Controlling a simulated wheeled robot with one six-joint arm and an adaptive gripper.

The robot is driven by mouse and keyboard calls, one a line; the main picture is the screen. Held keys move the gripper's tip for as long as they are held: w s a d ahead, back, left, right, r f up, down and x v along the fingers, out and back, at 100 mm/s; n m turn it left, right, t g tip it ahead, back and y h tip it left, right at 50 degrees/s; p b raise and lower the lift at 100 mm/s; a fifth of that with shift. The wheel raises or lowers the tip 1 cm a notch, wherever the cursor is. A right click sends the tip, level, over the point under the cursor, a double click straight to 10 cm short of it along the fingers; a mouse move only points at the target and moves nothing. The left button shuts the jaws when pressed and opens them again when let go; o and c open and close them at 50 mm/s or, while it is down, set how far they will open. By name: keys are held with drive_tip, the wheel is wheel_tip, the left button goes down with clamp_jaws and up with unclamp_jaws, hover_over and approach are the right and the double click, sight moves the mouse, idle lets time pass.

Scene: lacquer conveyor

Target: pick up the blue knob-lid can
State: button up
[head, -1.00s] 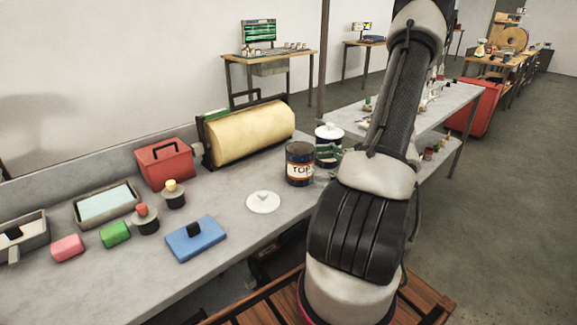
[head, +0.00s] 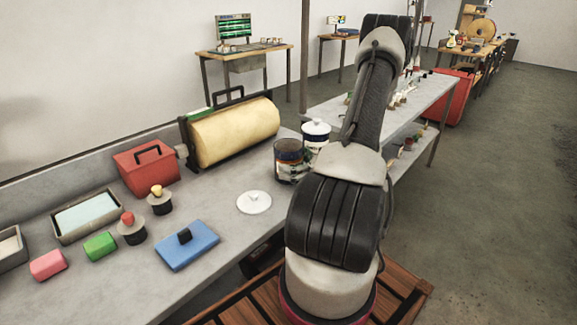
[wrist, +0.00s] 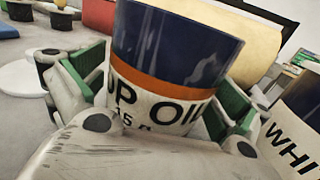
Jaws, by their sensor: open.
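A dark blue can (head: 288,151) with an orange band and a white label reading "OP OIL" stands upright on the grey bench, its top looking uncovered in the head view. In the wrist view the same can (wrist: 175,60) fills the middle. My gripper (wrist: 160,95) is open, with its green-padded fingers on both sides of this can; whether they touch it I cannot tell. A second can with a white knobbed lid (head: 316,127) stands close behind it to the right. Its blue body and "WHI" label show in the wrist view (wrist: 296,122). My arm hides part of the cans' surroundings.
A white round lid (head: 254,202) lies left of the cans. A yellow roll (head: 235,132) on a stand is behind them. A red toolbox (head: 146,166), a blue block (head: 187,245) and stamps are farther left. A second bench (head: 420,98) is to the right.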

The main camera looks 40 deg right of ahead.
drive_tip(key=c, duration=1.4)
drive_tip(key=shift+o, duration=0.2)
drive_tip(key=shift+r, duration=0.1)
